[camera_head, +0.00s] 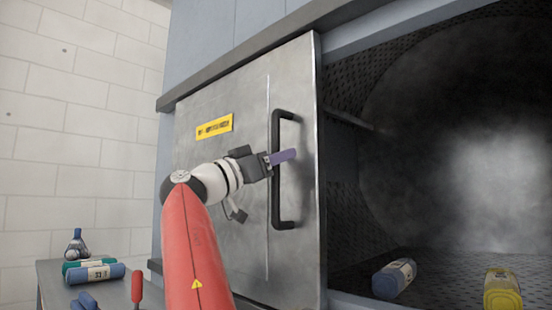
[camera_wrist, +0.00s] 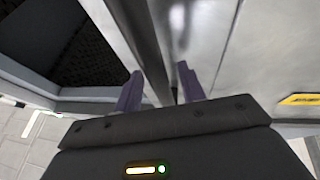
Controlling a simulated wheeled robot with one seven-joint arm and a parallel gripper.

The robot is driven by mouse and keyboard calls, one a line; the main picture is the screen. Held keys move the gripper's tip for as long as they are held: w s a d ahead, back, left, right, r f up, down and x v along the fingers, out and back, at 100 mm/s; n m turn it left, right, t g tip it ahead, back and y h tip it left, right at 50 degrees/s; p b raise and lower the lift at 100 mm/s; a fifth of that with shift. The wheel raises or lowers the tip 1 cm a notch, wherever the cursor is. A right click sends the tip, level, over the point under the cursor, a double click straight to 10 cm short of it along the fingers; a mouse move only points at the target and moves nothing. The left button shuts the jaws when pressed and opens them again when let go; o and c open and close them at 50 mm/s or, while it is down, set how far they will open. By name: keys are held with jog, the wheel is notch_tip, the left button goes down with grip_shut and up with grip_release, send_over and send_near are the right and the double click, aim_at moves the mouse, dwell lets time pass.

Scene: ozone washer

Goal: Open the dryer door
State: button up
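The dryer door (camera_head: 222,170) is a large grey metal panel with a yellow label. It covers the left of the dryer front, and the chamber shows open to its right. Its black upright handle (camera_head: 276,200) is near the door's right edge. My gripper (camera_head: 285,156) is at the upper half of the handle, one purple finger showing right of the bar; the other is hidden in the head view. In the wrist view my gripper's fingers (camera_wrist: 160,88) stand apart, with a dark bar, apparently the handle, between them. Whether they touch it is unclear.
Inside the chamber lie a blue roll (camera_head: 394,279) and a yellow item (camera_head: 502,289). A low table (camera_head: 60,268) at the lower left holds a blue roll (camera_head: 97,273), a bottle (camera_head: 76,244) and a red-handled tool (camera_head: 137,288). A white block wall stands behind.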

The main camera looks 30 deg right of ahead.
jog(key=b+v, duration=0.2)
jog(key=v, duration=0.5)
jog(key=shift+a+f+b, duration=0.15)
jog(key=shift+a+b, duration=0.2)
dwell(0.4)
